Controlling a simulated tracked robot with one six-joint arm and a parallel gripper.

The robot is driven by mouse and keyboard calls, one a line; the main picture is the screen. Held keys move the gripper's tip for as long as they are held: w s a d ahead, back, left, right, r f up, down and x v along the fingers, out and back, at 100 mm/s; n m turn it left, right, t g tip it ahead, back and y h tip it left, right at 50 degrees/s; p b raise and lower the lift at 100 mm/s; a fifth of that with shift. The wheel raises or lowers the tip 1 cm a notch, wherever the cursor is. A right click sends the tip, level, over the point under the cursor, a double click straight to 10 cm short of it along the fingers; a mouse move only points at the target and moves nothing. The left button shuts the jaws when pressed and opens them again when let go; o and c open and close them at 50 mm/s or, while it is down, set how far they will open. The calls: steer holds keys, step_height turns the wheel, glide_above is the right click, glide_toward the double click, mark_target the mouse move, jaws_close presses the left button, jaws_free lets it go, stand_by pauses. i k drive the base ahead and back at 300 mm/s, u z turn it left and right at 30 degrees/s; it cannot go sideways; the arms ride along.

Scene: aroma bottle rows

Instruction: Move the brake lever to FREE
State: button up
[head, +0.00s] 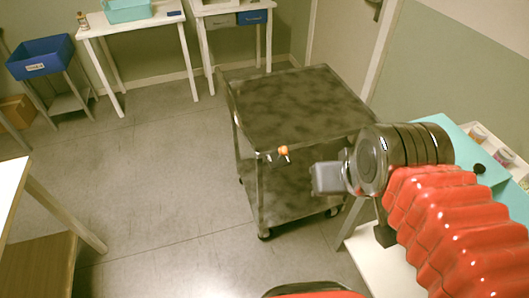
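A dark metal cart (300,105) on casters stands in the middle of the floor. The brake lever (284,150) has an orange knob and sits on the cart's near side, just below the top edge. Small pale marks beside it are too small to read, so I cannot tell which setting it is at. My gripper (322,179) is at the end of my red arm, to the right of and below the lever in the picture, apart from it. It shows as a grey block, and its fingers cannot be made out.
A turquoise surface (436,121) with a white tray (515,165) of small items is on the right. White tables (135,18) and a blue bin (40,55) stand at the back. A white tabletop (10,185) is at the left edge. The floor left of the cart is clear.

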mark_target(283, 150)
steer(key=u, duration=0.75)
steer(key=k, duration=1.3)
steer(key=u, duration=0.85)
steer(key=i, duration=1.3)
steer(key=z, duration=0.65)
steer(key=i, duration=0.7)
steer(key=z, duration=0.5)
